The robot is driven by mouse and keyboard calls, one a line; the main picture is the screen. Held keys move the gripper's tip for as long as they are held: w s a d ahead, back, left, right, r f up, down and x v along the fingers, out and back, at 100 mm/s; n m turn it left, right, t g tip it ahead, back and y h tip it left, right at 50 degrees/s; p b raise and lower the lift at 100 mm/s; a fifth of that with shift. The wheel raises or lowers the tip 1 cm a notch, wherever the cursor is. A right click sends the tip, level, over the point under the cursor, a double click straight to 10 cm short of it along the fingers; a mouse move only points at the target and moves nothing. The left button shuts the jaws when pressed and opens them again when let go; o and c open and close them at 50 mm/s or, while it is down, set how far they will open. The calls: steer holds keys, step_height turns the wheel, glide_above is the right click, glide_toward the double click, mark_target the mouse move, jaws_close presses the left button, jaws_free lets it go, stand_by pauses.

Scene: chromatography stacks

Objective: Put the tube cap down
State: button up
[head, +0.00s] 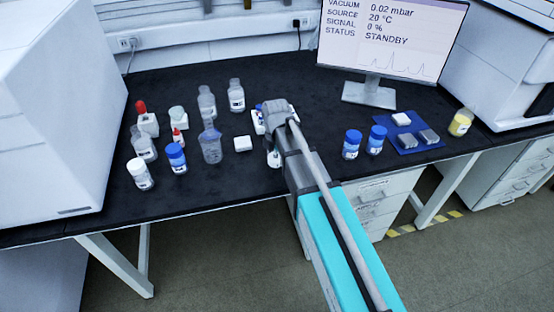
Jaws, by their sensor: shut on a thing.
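My gripper (276,118) is over the middle of the dark bench, at the end of my grey and teal arm. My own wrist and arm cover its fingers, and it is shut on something. The tube cap is hidden from this view, so I cannot tell its height above the bench. A white holder (257,122) with small blue parts shows just left of my wrist, partly covered. A small whitish thing (273,159) shows beside my arm, too covered to name.
Left of my gripper stand several clear bottles (236,97), a blue-capped bottle (175,157) and a white block (243,144). Two blue-capped bottles (351,145) (376,140), a blue mat (407,147) and a monitor (388,40) stand right. Bare bench (215,185) lies in front.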

steer(key=shift+f, duration=0.15)
steer(key=o, duration=1)
steer(key=shift+r, duration=0.2)
step_height(320, 180, up, 12)
steer(key=p, duration=1.2)
stand_by(0.7)
